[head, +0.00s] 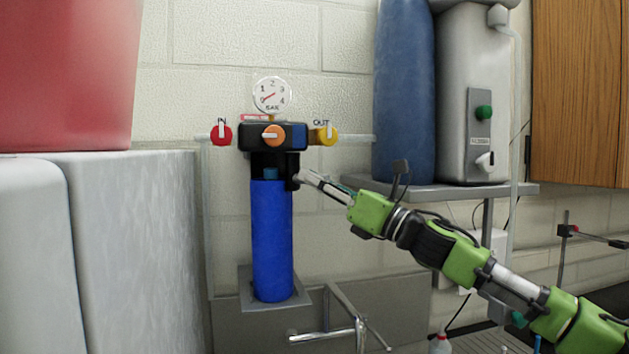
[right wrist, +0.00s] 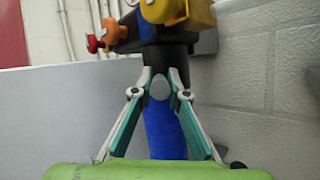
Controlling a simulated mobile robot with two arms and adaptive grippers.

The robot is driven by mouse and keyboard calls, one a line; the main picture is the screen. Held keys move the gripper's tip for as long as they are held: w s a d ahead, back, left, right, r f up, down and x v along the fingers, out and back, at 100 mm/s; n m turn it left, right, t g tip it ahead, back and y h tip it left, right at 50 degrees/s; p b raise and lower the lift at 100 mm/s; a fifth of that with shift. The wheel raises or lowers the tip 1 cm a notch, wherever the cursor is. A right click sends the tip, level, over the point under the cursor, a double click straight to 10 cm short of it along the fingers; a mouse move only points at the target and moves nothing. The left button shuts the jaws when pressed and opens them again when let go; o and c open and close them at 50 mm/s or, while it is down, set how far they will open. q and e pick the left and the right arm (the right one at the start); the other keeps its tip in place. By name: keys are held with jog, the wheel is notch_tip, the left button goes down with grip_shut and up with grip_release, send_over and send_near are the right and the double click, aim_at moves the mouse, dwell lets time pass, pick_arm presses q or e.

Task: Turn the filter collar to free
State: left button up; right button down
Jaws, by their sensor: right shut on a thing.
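The filter collar (head: 263,163) is a black ring below the black filter head (head: 289,136) and above the upright blue filter housing (head: 272,240). A black lug (head: 291,180) stands out at its right side. My right gripper (head: 302,177) reaches in from the right at the lug. In the right wrist view, its fingertips (right wrist: 159,84) are shut on the collar's lug (right wrist: 159,90), with the blue housing (right wrist: 164,135) below. My left gripper is not in view.
A gauge (head: 272,95) tops the head, with a red knob (head: 221,134), an orange knob (head: 273,136) and a yellow knob (head: 327,136). A blue tank (head: 403,90) stands on a shelf (head: 450,191) at right. A faucet (head: 330,336) is below.

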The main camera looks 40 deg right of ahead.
jog(key=c, duration=2)
grip_release()
jog(key=shift+o, duration=0.2)
jog(key=shift+w, duration=0.1)
